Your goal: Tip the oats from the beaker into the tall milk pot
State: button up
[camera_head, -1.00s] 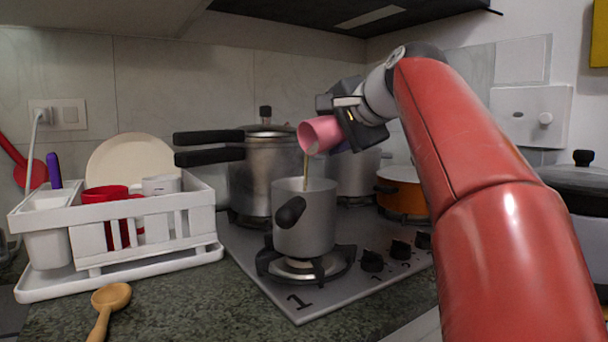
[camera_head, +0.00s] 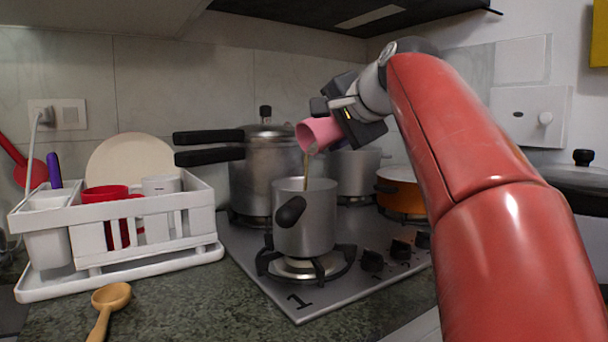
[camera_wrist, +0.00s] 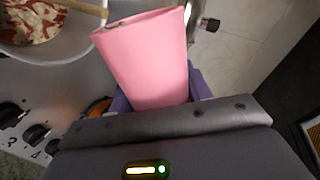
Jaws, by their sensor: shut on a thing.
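My gripper (camera_head: 340,122) is shut on a pink beaker (camera_head: 319,133) above the front burner. The beaker is tilted mouth-down to the left, and a thin tan stream (camera_head: 306,163) runs from its lip into the tall grey milk pot (camera_head: 304,222). The pot stands upright on the burner, its black handle facing the front. In the wrist view the beaker (camera_wrist: 148,60) fills the middle between the purple finger pads. The pot's rim (camera_wrist: 98,42) is at the upper left, with white contents and reddish-brown patches inside. The inside of the beaker is mostly hidden.
A large pressure cooker (camera_head: 262,180) with black handles stands close behind the pot. Another metal pot (camera_head: 356,173) and an orange pan (camera_head: 402,192) are on the rear right. A white dish rack (camera_head: 150,222) stands left, a wooden spoon (camera_head: 109,300) in front of it.

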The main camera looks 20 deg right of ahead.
jog(key=shift+s+a+r+n+t+h, duration=0.15)
jog(key=shift+a+r+n+t+h, duration=0.15)
jog(key=shift+a+r+n+h, duration=0.4)
dwell(1.2)
